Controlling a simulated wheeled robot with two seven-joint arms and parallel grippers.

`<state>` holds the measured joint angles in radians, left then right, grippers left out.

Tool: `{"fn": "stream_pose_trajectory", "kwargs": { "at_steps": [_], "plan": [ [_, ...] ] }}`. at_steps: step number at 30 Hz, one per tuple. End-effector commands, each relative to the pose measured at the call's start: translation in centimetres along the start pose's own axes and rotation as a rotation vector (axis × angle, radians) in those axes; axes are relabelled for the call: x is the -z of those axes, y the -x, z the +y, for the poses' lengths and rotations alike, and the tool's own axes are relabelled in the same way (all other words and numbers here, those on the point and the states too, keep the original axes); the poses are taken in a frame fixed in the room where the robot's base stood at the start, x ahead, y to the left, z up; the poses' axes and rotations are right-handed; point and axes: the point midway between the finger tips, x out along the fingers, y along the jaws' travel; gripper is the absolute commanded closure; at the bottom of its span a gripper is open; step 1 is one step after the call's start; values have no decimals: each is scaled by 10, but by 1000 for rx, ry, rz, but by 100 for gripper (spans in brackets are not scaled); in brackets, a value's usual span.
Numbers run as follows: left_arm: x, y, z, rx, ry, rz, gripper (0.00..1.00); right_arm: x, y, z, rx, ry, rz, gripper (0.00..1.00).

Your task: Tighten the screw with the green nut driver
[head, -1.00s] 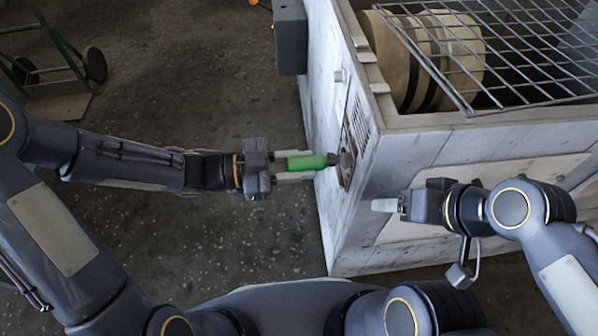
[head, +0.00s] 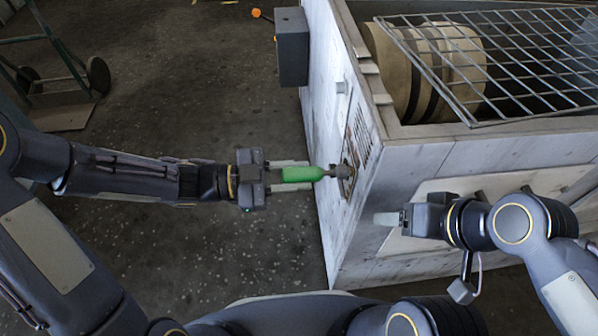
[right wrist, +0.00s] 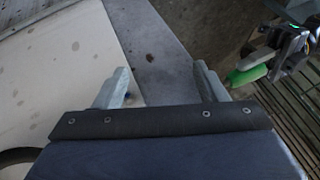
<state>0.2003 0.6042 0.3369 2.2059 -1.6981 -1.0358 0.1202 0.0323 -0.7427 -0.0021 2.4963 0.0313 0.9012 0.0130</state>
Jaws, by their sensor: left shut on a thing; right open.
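The green nut driver (head: 303,174) is held level in my left gripper (head: 290,174), which is shut on its handle. The driver's grey tip (head: 338,171) points right and meets the housing's left side at a round fitting on a small panel (head: 349,160). The screw itself is hidden behind the tip. The green handle also shows at the upper right of the right wrist view (right wrist: 248,75). My right gripper (head: 388,219) is beside the housing's front face, pointing left; in the right wrist view its fingers (right wrist: 155,85) stand apart with nothing between them.
The blower housing (head: 440,158) is a large pale box with a wire grate (head: 500,60) and a tan drum (head: 430,65) at its open top. A grey box (head: 292,45) is fixed on its left side. A hand cart (head: 60,75) stands far left. Open floor lies between.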

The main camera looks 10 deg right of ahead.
Motion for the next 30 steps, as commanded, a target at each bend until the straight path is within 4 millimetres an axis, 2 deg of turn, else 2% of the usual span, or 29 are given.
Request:
{"fn": "stream_pose_trajectory", "kwargs": {
  "at_steps": [17,30],
  "plan": [
    [0,21,0,1,1,-1,100,4,8,-4,0,0,0,35],
    [2,71,-1,3,2,-1,100,11,23,-10,0,0,0,35]
  ]
}}
